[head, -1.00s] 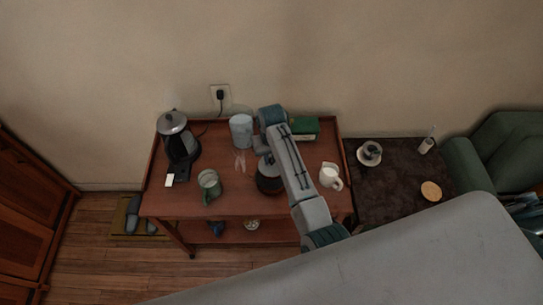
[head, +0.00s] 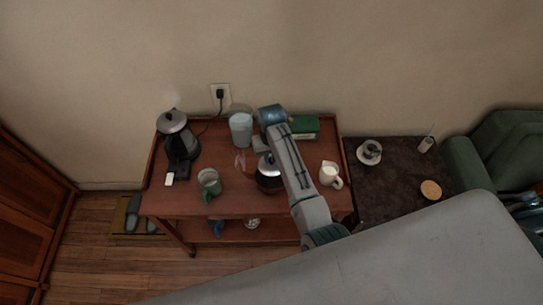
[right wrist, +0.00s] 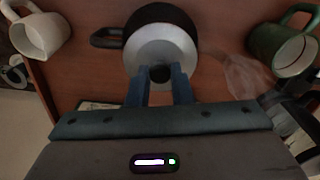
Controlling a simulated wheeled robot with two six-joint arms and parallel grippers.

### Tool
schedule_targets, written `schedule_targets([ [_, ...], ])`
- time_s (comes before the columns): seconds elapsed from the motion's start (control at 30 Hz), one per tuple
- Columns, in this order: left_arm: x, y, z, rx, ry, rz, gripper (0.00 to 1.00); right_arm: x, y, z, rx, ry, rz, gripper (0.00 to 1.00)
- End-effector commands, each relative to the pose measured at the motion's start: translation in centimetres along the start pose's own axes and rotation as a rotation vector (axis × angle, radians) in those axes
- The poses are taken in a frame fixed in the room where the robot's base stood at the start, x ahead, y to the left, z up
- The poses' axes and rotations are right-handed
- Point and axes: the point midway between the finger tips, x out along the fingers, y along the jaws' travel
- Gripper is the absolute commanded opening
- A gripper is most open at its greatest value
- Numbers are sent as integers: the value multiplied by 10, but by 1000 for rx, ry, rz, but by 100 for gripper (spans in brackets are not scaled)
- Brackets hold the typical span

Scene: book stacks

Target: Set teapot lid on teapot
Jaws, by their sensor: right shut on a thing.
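The teapot (head: 268,186), a dark round pot, stands on the wooden cart. In the right wrist view, the teapot (right wrist: 168,13) shows its dark rim behind the lid, with its handle to the left. The lid (right wrist: 161,50) is a silver disc with a black knob. My right gripper (right wrist: 160,76) is shut on the lid's knob. The lid (head: 266,168) lies over the teapot's mouth in the head view; I cannot tell whether it rests on the rim or hovers just above. My right gripper (head: 260,148) is partly hidden by its own arm. My left gripper is out of view.
A dark side table (head: 395,185) stands right. The cart's front middle is clear.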

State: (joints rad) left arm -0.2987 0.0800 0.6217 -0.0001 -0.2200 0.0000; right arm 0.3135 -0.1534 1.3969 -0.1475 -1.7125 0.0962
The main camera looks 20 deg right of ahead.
Motion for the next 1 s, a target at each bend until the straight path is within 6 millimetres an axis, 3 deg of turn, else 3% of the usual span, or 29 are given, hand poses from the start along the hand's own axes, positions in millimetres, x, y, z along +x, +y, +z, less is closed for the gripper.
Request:
schedule_targets([
  [1.0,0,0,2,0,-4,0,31,9,0,0,0,0,0,0],
])
